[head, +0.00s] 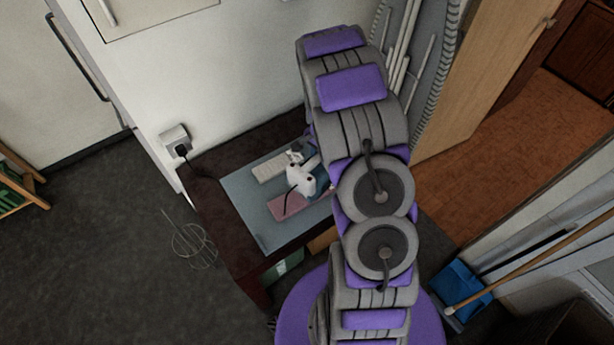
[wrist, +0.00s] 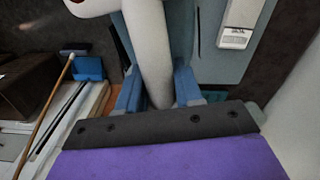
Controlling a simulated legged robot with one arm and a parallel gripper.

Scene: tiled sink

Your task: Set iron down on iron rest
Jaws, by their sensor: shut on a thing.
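A white iron (head: 302,178) is over the blue-grey mat (head: 250,208) on a dark table, in the head view. Its white handle (wrist: 150,50) runs between the blue fingers of my gripper (wrist: 158,84) in the wrist view, and the fingers are shut on it. In the head view my arm partly hides the gripper and the iron. A pale, long piece (head: 270,167), perhaps the iron rest, lies on the mat behind and left of the iron. It also shows in the wrist view (wrist: 240,24). I cannot tell whether the iron touches the mat.
A flat pink piece (head: 285,206) lies on the mat at the iron's front left. A dark cord runs from a wall socket (head: 174,138) to the table. A blue dustpan (head: 461,285) and a broom are at the right. Dark floor at left is mostly open.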

